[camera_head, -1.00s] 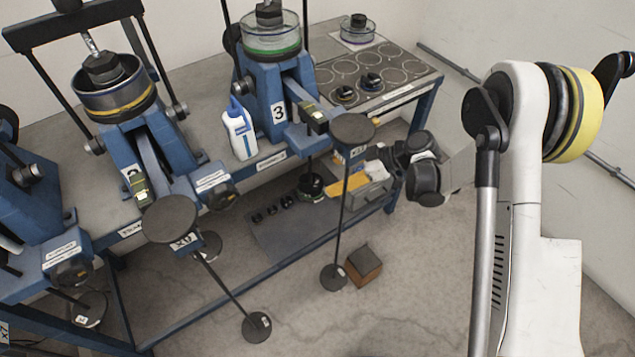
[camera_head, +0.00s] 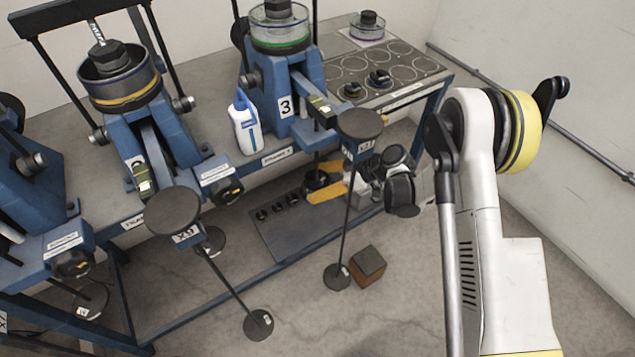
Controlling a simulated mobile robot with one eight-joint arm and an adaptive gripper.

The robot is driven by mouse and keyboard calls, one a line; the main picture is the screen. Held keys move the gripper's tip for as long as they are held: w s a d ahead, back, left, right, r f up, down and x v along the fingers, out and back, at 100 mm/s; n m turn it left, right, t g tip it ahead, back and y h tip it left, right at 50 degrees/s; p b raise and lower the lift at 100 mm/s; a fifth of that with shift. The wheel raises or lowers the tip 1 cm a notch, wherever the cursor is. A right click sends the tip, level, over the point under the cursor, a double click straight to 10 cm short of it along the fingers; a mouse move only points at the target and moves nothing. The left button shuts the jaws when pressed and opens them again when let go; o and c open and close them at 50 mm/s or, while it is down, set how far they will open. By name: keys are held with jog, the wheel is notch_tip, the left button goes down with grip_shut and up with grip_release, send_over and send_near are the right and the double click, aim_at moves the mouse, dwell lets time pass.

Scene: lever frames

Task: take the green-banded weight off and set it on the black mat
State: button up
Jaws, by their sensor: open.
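The black mat (camera_head: 283,236) is a dark sheet on the lower level, left of and below the weight.
Several small dark weights stand on the mat's left part. A round-topped stand (camera_head: 360,125) rises in front of my gripper, and another (camera_head: 173,212) stands left. A brown block (camera_head: 368,262) lies on the floor. Frame 3 (camera_head: 285,100) and a white bottle (camera_head: 244,125) are above.

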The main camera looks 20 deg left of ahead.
jog(key=c, duration=1.2)
jog(key=shift+r, duration=0.45)
jog(key=shift+c, duration=0.2)
jog(key=d, duration=0.7)
jog(key=shift+w+d, duration=0.2)
jog(key=shift+w, duration=0.1)
dwell(0.3)
dwell(0.4)
